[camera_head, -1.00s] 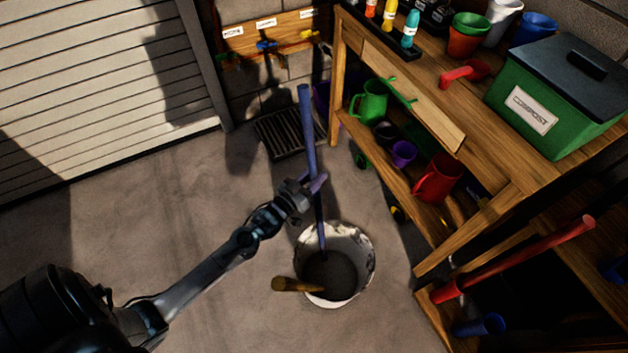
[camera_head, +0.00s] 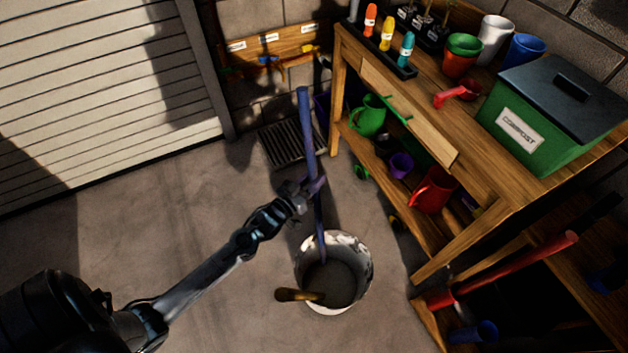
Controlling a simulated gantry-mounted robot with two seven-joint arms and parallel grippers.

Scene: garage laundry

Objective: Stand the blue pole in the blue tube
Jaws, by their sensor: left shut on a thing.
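The blue pole (camera_head: 305,135) stands nearly upright, its top leaning slightly left in the picture. My left gripper (camera_head: 314,188) is shut on it around mid-length. The pole's lower end shows at the far inside of the white speckled bucket (camera_head: 352,243); I cannot tell whether it touches the bucket. A blue tube (camera_head: 474,333) shows at the lower right, by the foot of the bench, apart from the pole and gripper. Its mouth faces right and up in the picture. My right gripper is not in view.
A wooden handle (camera_head: 295,295) sticks out of the bucket's left side. A red pole (camera_head: 520,265) slants across the lower right. The wooden bench (camera_head: 487,178) carries pots and a green compost bin (camera_head: 560,115). A floor grate (camera_head: 285,143) lies behind. Left floor is clear.

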